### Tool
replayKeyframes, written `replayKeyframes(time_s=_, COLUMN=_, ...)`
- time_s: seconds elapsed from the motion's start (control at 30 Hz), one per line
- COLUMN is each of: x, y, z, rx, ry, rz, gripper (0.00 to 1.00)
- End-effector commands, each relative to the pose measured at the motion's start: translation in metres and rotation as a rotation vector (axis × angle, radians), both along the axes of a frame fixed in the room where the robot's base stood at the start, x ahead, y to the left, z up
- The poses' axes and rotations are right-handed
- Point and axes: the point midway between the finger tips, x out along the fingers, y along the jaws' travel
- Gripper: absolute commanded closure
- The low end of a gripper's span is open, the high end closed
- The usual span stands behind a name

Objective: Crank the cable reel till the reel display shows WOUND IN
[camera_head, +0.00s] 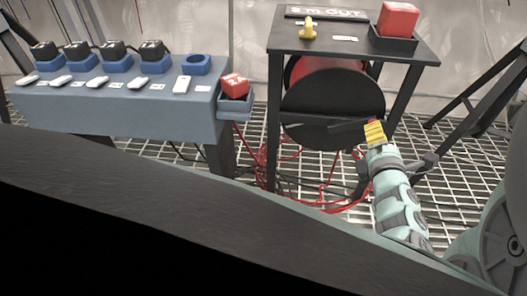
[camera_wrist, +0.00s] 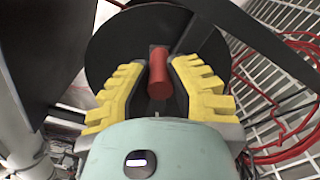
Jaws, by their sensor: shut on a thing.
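The cable reel (camera_head: 320,98), a dark drum with a red inside, sits in a black stand. Its display (camera_head: 325,13) on top reads what looks like "3 m OUT"; the first digit is unclear. My gripper (camera_head: 374,132) is in front of the reel's right side, at the end of the dark crank arm (camera_head: 347,126). In the wrist view, the red crank handle (camera_wrist: 159,80) lies between the yellow fingers, and my gripper is shut on it. The handle is hidden by the fingers in the head view. The reel disc (camera_wrist: 125,48) fills the background there.
A yellow knob (camera_head: 308,29) and a red block (camera_head: 398,18) in a dark holder are on the stand's top. Left is a grey bench (camera_head: 120,112) with several black devices and a red cube (camera_head: 235,85) in a side tray. Red cable (camera_head: 345,207) lies loose on the grating.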

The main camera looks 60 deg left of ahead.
Motion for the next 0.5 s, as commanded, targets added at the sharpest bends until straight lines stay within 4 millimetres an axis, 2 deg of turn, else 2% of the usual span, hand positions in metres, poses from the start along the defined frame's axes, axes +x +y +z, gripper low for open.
replayKeyframes(time_s=0.5, x=-0.0008, y=0.0015, z=0.0104, rx=-0.076, ry=-0.089, rz=0.003, gripper=1.0)
